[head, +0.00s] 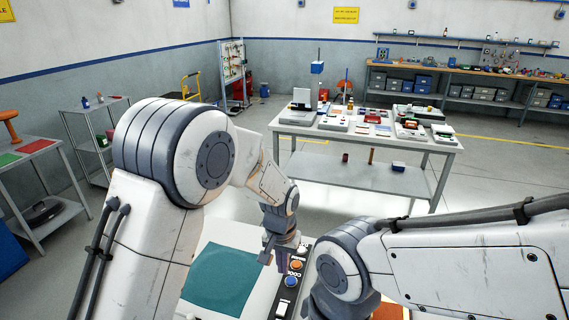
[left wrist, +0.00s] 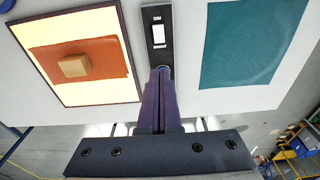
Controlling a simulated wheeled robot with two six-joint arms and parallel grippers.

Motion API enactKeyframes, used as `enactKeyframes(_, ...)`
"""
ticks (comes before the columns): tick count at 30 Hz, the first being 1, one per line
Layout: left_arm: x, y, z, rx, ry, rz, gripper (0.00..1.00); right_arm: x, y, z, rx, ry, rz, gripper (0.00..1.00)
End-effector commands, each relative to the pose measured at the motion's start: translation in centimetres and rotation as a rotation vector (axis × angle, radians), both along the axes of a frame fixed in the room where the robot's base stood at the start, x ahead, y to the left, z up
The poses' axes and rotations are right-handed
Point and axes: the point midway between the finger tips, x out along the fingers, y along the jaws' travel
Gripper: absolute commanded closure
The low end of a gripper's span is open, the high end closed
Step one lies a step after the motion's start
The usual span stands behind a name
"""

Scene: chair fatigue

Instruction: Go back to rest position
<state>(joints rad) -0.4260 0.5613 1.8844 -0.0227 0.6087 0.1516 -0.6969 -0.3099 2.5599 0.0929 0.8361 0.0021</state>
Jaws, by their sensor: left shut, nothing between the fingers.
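My left gripper (head: 279,262) is shut and empty over the near table, at the left edge of a black control panel (head: 303,255). In the left wrist view its purple fingers (left wrist: 160,72) are together in front of a black strip (left wrist: 158,18) with a white switch marked DIM (left wrist: 158,34). The panel carries an orange button (head: 296,264) and a blue button (head: 291,281). My right arm comes in from the right and its gripper is not visible.
A teal mat (head: 220,279) lies left of the panel. A tan block (left wrist: 74,66) sits on an orange mat (left wrist: 105,58) on a lit, framed board (left wrist: 50,20). A grey worktable (head: 378,137) with several parts stands beyond open floor. Shelving lines the back wall.

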Motion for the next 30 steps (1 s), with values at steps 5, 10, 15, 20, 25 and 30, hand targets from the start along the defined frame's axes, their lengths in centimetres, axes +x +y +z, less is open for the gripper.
enactKeyframes(5, -5.2, -0.6, 3.9, -0.012, 0.004, -0.072, 1.00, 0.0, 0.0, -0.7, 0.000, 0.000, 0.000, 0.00)
enactKeyframes(10, -13.8, 0.2, 7.6, -0.028, 0.023, -0.183, 1.00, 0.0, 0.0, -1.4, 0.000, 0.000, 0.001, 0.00)
enactKeyframes(15, -21.2, 2.2, 8.9, -0.041, 0.045, -0.280, 1.00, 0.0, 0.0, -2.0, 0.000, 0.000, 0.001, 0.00)
enactKeyframes(20, -25.1, 3.7, 8.9, -0.049, 0.059, -0.332, 1.00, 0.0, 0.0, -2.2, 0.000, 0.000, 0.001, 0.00)
enactKeyframes(25, -26.0, 4.1, 8.8, -0.050, 0.065, -0.346, 1.00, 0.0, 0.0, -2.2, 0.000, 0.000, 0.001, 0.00)
enactKeyframes(30, -26.0, 4.1, 8.8, -0.050, 0.065, -0.346, 1.00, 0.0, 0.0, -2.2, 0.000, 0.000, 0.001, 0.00)
